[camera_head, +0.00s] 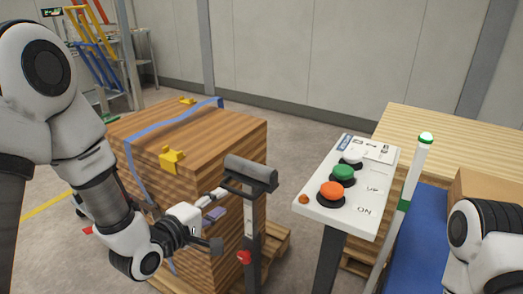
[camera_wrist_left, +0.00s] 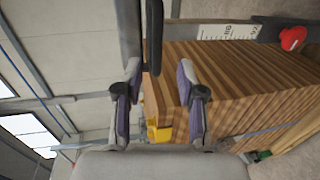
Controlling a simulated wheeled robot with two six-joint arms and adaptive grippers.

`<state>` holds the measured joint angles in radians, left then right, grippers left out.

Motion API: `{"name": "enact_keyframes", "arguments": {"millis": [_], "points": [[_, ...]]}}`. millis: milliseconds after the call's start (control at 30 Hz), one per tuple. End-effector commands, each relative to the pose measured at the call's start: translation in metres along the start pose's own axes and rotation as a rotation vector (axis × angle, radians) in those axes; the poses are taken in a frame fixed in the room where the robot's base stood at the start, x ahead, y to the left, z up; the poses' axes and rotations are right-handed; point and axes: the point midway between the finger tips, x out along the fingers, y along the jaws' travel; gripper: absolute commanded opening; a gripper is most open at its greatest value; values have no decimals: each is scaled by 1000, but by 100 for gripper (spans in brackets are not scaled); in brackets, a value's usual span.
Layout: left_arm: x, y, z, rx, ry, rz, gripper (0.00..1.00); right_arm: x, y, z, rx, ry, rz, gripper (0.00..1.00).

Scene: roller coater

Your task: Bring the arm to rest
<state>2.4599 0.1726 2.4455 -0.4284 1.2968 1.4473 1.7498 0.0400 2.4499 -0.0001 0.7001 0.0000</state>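My left arm (camera_head: 100,185) comes in from the left and reaches down and forward in the head view. Its gripper (camera_head: 216,228) is in front of the strapped wooden stack (camera_head: 235,140), just left of a dark post with a grey roller-like head (camera_head: 250,172). In the left wrist view the gripper's purple-padded fingers (camera_wrist_left: 158,80) stand apart, with nothing held between them. A dark bar (camera_wrist_left: 153,35) shows beyond them; I cannot tell whether it touches. Part of my right arm (camera_head: 485,235) shows at the lower right; its gripper is out of view.
A control panel (camera_head: 378,200) with white, green and orange buttons stands right of the post. A red knob (camera_head: 244,257) is on the post. A wooden table (camera_head: 450,135) and a pole with a green-lit top (camera_head: 425,140) are at the right. Grey floor shows between stack and panel.

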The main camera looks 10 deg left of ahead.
Motion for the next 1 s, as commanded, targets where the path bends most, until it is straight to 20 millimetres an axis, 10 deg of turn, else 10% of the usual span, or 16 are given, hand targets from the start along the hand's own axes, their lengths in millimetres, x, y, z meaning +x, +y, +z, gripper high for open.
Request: {"name": "enact_keyframes", "arguments": {"millis": [167, 267, 533, 733, 1000], "points": [[-9, -42, 11, -39, -22, -158, 39, -38, 0, 0, 0, 0, 0, 40], [-37, -108, 25, -62, -19, -390, 39, -75, 0, 0, 0, 1, 0, 40], [-185, -261, 54, 490, -321, -1081, 39, -122, -1, 0, 0, 0, 0, 40], [-227, -284, 53, 868, -686, -1209, 39, -115, -1, 0, 0, -1, 0, 40], [-232, -285, 54, 983, -807, -1183, 39, -115, -1, 0, 0, 0, 0, 40]]}}
